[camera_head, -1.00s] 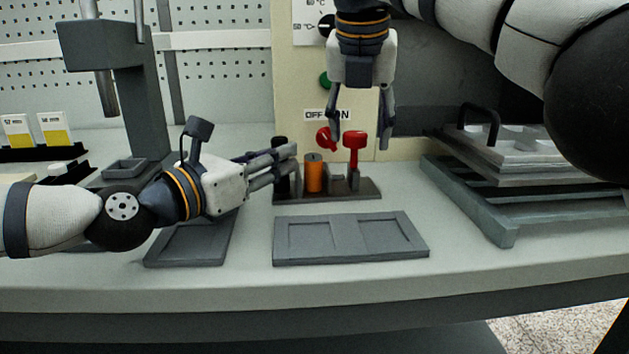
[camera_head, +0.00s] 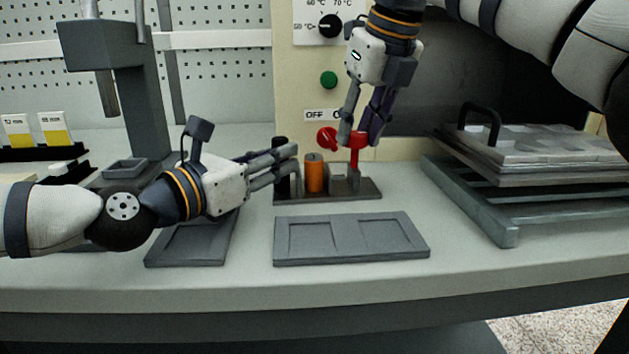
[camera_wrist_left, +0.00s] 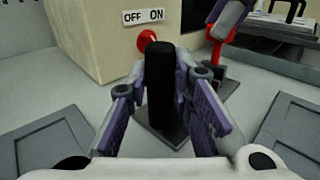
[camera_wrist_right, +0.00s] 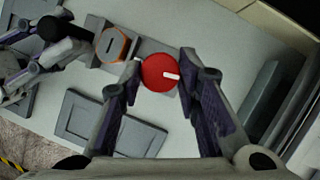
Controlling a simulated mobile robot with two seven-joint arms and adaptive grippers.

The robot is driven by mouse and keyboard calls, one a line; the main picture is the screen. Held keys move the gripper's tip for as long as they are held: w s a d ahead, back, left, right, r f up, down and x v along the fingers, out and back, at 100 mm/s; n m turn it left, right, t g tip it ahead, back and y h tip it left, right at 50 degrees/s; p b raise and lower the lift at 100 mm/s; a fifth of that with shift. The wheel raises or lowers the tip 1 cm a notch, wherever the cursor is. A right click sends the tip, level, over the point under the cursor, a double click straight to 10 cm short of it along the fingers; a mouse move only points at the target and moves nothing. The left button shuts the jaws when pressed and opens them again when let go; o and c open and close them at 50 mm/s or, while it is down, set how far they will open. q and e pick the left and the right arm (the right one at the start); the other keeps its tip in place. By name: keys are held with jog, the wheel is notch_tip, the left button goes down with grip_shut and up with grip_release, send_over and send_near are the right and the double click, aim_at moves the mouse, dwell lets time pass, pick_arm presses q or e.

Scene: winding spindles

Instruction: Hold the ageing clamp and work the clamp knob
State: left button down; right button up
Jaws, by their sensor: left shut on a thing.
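The ageing clamp has a dark base (camera_head: 328,193), a black upright post (camera_wrist_left: 161,95), an orange cylinder (camera_head: 314,174) and a red clamp knob (camera_head: 354,149) at its right end. My left gripper (camera_head: 288,160) is shut on the black post, with a finger on each side. My right gripper (camera_head: 354,138) points down over the red knob from above. In the right wrist view its open fingers (camera_wrist_right: 160,62) stand either side of the round knob (camera_wrist_right: 160,73), which has a white mark. I cannot tell whether they touch it.
A cream panel behind carries a red switch (camera_head: 326,137), a green button (camera_head: 328,79) and a black dial (camera_head: 330,26). A grey two-pocket tray (camera_head: 350,254) lies in front of the clamp. A stacked metal rack (camera_head: 480,205) stands at right.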

grip_shut()
jog(key=m+h, duration=0.2)
jog(key=m, duration=0.4)
jog(key=shift+a, duration=0.15)
jog(key=shift+d+m+h, duration=0.2)
jog(key=shift+m+h, duration=0.4)
jog(key=shift+m, duration=0.5)
jog(key=o, duration=0.9)
grip_release()
jog(key=shift+o, duration=0.2)
